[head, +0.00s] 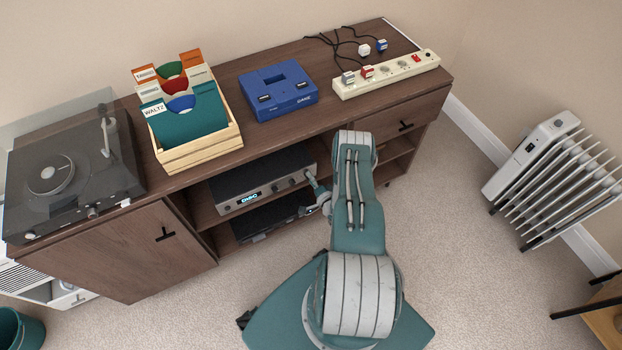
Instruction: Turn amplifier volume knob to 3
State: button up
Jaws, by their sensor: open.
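The amplifier (258,174) is a dark, wide box on the upper shelf of the brown cabinet, with a silver front and a small lit blue display (250,198). Small dark knobs (279,189) sit to the right of the display. My gripper (310,192) is open at the right end of the amplifier's front. It is small in view and partly covers that end. I cannot tell whether it touches a knob, which knob is the volume, or what any knob points to.
Another dark unit (262,219) sits on the shelf below. The cabinet top (232,78) holds a turntable (70,172), a wooden record crate (200,152), a blue console (278,90) and a power strip (388,76). A white radiator (550,160) stands at right. Carpet (450,230) is clear between.

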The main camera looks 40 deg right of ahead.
jog(key=s+a, duration=0.2)
jog(key=s, duration=0.9)
jog(key=shift+s+r, duration=0.25)
jog(key=shift+r, duration=0.05)
